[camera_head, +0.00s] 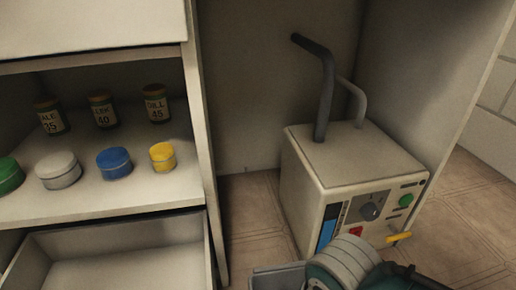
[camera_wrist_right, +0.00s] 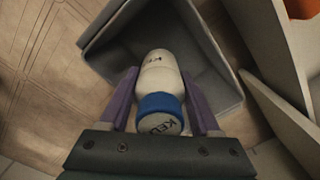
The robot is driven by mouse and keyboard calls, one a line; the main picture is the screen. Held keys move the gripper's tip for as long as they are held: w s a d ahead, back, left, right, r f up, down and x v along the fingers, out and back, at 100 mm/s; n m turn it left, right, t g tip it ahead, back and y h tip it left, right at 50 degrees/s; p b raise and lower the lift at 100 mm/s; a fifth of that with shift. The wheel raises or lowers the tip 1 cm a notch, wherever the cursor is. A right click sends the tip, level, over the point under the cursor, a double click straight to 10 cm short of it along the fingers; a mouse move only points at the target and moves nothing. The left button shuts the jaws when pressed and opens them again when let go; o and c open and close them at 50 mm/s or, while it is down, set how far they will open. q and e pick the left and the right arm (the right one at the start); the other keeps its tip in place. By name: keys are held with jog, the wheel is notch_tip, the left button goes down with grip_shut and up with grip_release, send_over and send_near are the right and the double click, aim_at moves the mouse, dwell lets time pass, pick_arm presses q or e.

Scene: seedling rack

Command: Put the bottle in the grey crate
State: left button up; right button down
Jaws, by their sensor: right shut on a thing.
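In the right wrist view a white bottle (camera_wrist_right: 158,72) with a blue cap and dark lettering is between the purple fingers of my right gripper (camera_wrist_right: 159,76), which is shut on it. The bottle's cap end points towards the wrist. The grey crate (camera_wrist_right: 224,62) lies beyond the bottle, its open inside facing the camera, and the bottle appears in front of that opening. How far apart they are I cannot tell. In the head view a grey edge (camera_head: 279,278) at the bottom may be the crate. My left gripper is not in view.
A cream machine box (camera_head: 335,165) with a dark bent pipe and knobs stands on the tiled floor. At left a shelf (camera_head: 100,195) holds labelled jars and coloured round tins, above an open drawer (camera_head: 115,235). Pale panels (camera_wrist_right: 275,105) stand right of the crate in the wrist view.

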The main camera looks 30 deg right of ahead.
jog(key=f+b, duration=0.1)
jog(key=f, duration=0.1)
jog(key=f+b, duration=0.1)
jog(key=f, duration=0.1)
jog(key=f+b, duration=0.1)
jog(key=f, duration=0.1)
jog(key=shift+s+f+b, duration=0.15)
jog(key=shift+s+b, duration=0.2)
jog(key=shift+b, duration=0.05)
jog(key=f+b, duration=0.5)
jog(key=f, duration=0.1)
jog(key=f+b, duration=0.3)
jog(key=shift+w+b, duration=0.3)
jog(key=shift+w, duration=0.1)
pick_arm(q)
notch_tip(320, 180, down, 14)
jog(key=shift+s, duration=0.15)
pick_arm(e)
jog(key=shift+r, duration=0.15)
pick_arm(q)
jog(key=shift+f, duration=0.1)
pick_arm(e)
jog(key=shift+s, duration=0.1)
jog(key=shift+c, duration=0.5)
grip_release()
jog(key=shift+f, duration=0.2)
jog(key=shift+r, duration=0.1)
